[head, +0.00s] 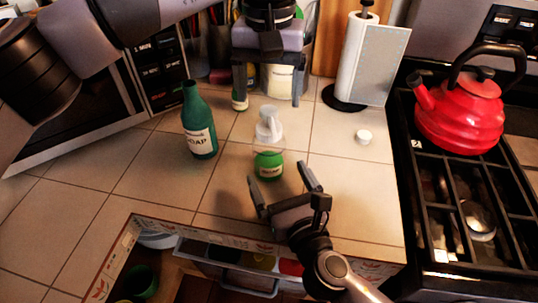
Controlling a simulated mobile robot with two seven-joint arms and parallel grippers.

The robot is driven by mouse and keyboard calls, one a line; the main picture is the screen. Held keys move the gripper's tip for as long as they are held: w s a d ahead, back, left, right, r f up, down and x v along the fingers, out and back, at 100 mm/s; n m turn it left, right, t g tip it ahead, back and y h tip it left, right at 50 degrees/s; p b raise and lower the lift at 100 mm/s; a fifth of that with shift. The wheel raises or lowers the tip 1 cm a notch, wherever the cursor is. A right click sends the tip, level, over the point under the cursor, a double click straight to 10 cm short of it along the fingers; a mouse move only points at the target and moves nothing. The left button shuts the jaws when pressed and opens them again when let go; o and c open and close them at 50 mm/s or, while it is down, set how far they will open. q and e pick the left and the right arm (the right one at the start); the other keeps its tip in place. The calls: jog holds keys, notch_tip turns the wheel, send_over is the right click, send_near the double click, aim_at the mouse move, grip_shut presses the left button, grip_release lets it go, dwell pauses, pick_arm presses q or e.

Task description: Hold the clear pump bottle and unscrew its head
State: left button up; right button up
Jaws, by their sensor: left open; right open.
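The clear pump bottle (268,144) stands upright on the tiled counter, with a whitish pump head (268,122) on top. A green part with a pale label shows at its foot; I cannot tell whether this is the bottle's contents or a separate jar. My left gripper (268,98) points down above and behind the pump head, its fingers apart and empty. My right gripper (281,184) reaches up from the front, its open fingers spread just before the green part. Neither gripper visibly holds anything.
A green soap bottle (198,125) stands to the left. A small white cap (363,137) lies to the right. A paper towel holder (359,62) and a red kettle (460,110) on the stove stand further right. An open drawer (228,276) is at the front.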

aim_at(268, 109)
pick_arm(q)
jog(key=shift+w, duration=0.1)
pick_arm(e)
jog(key=x, duration=0.7)
jog(key=shift+r, duration=0.2)
jog(key=shift+s, duration=0.1)
jog(key=shift+c, duration=0.3)
grip_shut()
pick_arm(q)
jog(key=shift+r, duration=2.55)
notch_tip(268, 109, down, 12)
jog(key=shift+r, duration=0.1)
